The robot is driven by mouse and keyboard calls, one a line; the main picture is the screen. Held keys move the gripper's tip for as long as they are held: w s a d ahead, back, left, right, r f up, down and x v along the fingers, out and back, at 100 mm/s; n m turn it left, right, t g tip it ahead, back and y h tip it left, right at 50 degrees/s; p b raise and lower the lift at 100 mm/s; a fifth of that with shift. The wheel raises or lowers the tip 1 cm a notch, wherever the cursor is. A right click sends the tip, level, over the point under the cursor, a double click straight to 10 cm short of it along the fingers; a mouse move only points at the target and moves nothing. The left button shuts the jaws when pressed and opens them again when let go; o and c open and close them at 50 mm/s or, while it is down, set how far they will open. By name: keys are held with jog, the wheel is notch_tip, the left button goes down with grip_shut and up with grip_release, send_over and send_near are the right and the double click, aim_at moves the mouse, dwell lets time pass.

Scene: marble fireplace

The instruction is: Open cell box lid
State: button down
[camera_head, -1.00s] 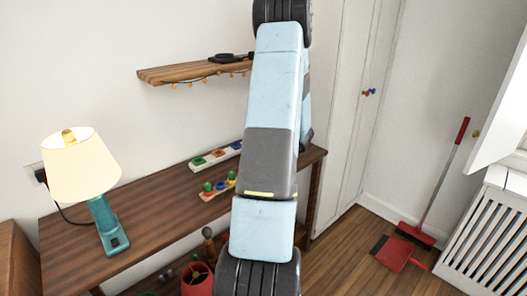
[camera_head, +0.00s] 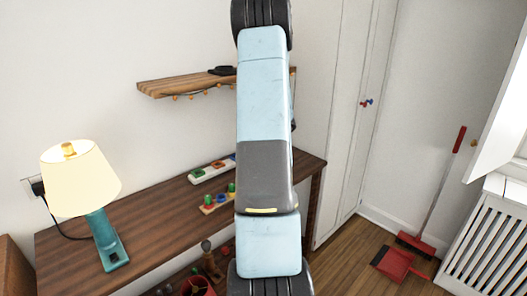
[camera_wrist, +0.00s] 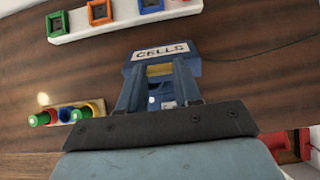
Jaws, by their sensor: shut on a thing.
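The cell box (camera_wrist: 185,55) is blue, with a white label reading "CELLS" on the side facing away from the gripper's base. It sits on the brown wooden desk (camera_wrist: 250,85) in the wrist view. My gripper (camera_wrist: 158,75) reaches over it, with its two blue fingers shut on a part of the box. A yellow patch shows between the fingertips. The fingers hide much of the box, so I cannot tell whether the lid is raised. In the head view my arm hides the box and gripper.
A white strip with coloured square frames (camera_head: 213,171) and a wooden rack with coloured knobs (camera_head: 217,202) lie on the desk. A lit lamp (camera_head: 85,180) stands at the left. A wall shelf (camera_head: 190,85) is above.

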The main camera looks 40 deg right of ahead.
jog(key=shift+w+r+g, duration=0.1)
jog(key=shift+w+g, duration=0.3)
jog(key=shift+w, duration=0.05)
jog(key=shift+w+a, duration=0.15)
jog(key=shift+w, duration=0.05)
jog(key=shift+s, duration=0.1)
dwell(0.8)
jog(key=c, duration=0.8)
grip_release()
jog(key=shift+o, duration=0.2)
jog(key=shift+r, duration=0.15)
jog(key=v, duration=1.3)
jog(key=shift+s, duration=0.2)
jog(key=shift+r, duration=0.15)
